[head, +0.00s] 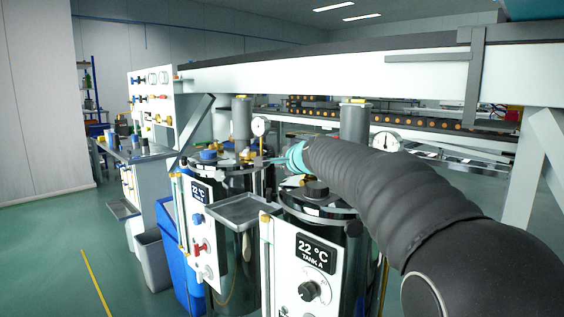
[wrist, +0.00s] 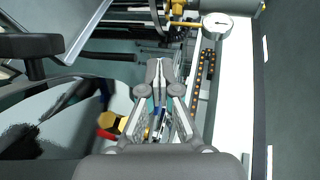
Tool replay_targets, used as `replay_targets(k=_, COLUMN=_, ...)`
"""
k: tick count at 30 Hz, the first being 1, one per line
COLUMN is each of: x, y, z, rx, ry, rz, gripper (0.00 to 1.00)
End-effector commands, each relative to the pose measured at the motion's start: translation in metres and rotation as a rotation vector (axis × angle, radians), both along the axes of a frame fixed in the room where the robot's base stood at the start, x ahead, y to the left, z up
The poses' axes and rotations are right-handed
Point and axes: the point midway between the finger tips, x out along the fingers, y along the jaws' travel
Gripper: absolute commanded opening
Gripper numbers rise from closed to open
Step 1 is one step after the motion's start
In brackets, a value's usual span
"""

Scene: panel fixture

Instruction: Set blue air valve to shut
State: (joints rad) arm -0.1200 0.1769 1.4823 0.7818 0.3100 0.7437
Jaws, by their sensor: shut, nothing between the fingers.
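Several blue parts show in the head view, and I cannot tell for sure which is the blue air valve. A blue knob (head: 197,219) sits above a red one on the front panel of the left tank. A blue cap (head: 208,155) is on that tank's lid, and small blue handles (head: 138,80) are on the rear wall panel. My gripper (wrist: 159,64) is shut and empty in the wrist view, pointing at pipework. In the head view it is mostly hidden beyond my arm's teal ring, over the tank tops.
Tank A (head: 316,262) stands at the front with a 22 °C display. A small grey tray (head: 238,208) juts out between the tanks. A pressure gauge (wrist: 217,25) is at the wrist view's top. A white beam (head: 320,75) crosses behind. Open floor lies left.

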Motion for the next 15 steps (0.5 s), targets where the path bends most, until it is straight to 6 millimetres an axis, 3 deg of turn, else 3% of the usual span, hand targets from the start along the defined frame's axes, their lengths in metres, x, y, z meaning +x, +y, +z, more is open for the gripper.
replay_targets(k=15, x=0.028, y=0.000, z=-0.001, rx=0.000, ry=0.001, rz=0.001, gripper=0.00)
